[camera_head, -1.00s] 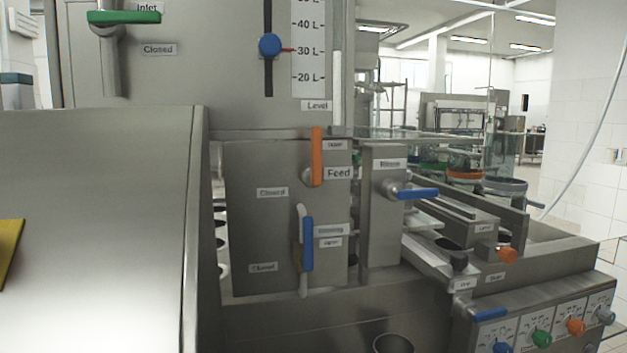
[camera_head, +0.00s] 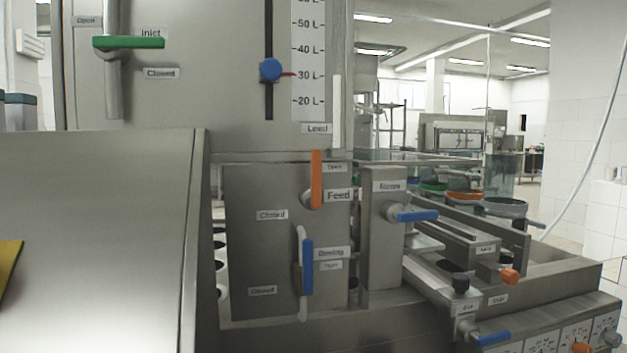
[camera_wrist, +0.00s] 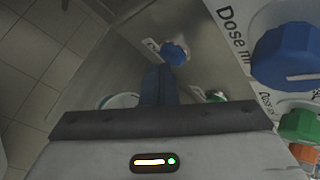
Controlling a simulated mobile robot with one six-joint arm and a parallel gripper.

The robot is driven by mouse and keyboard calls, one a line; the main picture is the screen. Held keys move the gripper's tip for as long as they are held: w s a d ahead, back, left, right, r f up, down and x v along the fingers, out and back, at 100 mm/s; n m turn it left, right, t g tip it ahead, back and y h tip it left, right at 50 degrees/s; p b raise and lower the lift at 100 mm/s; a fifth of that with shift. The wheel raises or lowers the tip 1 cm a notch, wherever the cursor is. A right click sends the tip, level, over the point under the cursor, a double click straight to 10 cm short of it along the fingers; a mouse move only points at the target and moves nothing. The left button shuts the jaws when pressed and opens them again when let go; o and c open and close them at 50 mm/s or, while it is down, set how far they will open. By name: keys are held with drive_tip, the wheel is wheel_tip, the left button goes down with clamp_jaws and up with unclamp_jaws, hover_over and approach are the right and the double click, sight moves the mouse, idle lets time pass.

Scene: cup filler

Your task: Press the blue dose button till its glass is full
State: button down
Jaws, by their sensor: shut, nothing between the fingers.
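In the wrist view a round blue button (camera_wrist: 175,53) sits on a metal face beside a small label that is too small to read. My gripper (camera_wrist: 160,74) is shut and empty, with its dark fingertips just below the blue button in the picture. I cannot tell whether they touch it. A pale round rim (camera_wrist: 122,100), perhaps of a glass, shows left of the fingers and is partly hidden by my gripper. Its fill level cannot be seen. My gripper is not in the head view, and neither is the blue button.
A large blue knob (camera_wrist: 285,55) marked "Dose" is right of the fingers, with a green knob (camera_wrist: 300,125) below it. A green button (camera_wrist: 216,96) lies near the fingers. The head view shows the machine with an orange feed lever (camera_head: 316,180) and a blue dosing lever (camera_head: 307,267).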

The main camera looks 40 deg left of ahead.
drive_tip(key=shift+s+d, duration=0.25)
drive_tip(key=shift+d, duration=0.05)
drive_tip(key=s+d+b, duration=0.2)
drive_tip(key=s+d, duration=0.1)
drive_tip(key=d, duration=0.1)
drive_tip(key=shift+s+d, duration=0.35)
drive_tip(key=shift+d, duration=0.05)
idle(1.8)
